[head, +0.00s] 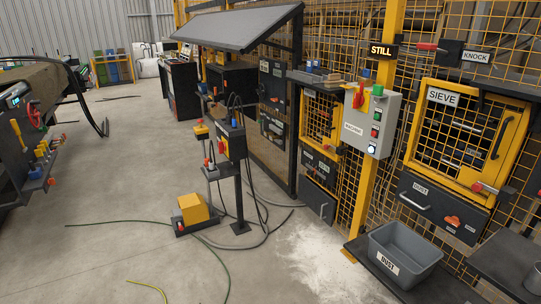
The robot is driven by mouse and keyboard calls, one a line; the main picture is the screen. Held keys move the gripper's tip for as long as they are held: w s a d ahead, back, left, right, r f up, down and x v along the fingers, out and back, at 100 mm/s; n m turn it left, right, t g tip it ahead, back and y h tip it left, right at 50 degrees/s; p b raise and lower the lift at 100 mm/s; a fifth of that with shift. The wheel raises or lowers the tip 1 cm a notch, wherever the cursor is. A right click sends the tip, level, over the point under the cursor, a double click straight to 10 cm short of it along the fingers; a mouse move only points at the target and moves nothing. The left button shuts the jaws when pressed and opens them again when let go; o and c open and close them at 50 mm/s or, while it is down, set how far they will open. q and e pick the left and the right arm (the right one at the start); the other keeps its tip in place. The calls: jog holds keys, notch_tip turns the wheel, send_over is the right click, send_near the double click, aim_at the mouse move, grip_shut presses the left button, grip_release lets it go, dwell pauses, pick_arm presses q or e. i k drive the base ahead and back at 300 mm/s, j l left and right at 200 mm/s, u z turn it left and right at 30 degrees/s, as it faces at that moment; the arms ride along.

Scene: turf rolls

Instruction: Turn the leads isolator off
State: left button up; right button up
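A black-and-yellow box (233,142) stands on a dark post left of centre, with cables looping from its top and blue and red parts on it. I cannot read a leads label on it, so I cannot tell if it is the leads isolator, nor its switch position. A light grey control box (371,123) on the yellow fence post has a red handle (358,96), a green knob, several buttons and a label that seems to read MACHINE. Neither of my grippers shows in the head view.
A yellow block (193,208) on a dark base and loose cables (148,224) lie on the floor. A grey DUST tub (404,252) stands at the right below the yellow SIEVE door (464,135). Pale dust (325,262) covers floor before it. Open floor lies left of centre.

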aim_at(221, 147)
jog(key=i+u, duration=0.25)
jog(key=i, duration=0.35)
jog(key=i+l+u, duration=0.25)
jog(key=i, duration=0.35)
jog(key=i+j, duration=0.45)
jog(key=i+j+z, duration=0.1)
jog(key=i+j, duration=0.3)
jog(key=j, duration=0.25)
jog(key=i+j, duration=0.4)
jog(key=j, duration=0.2)
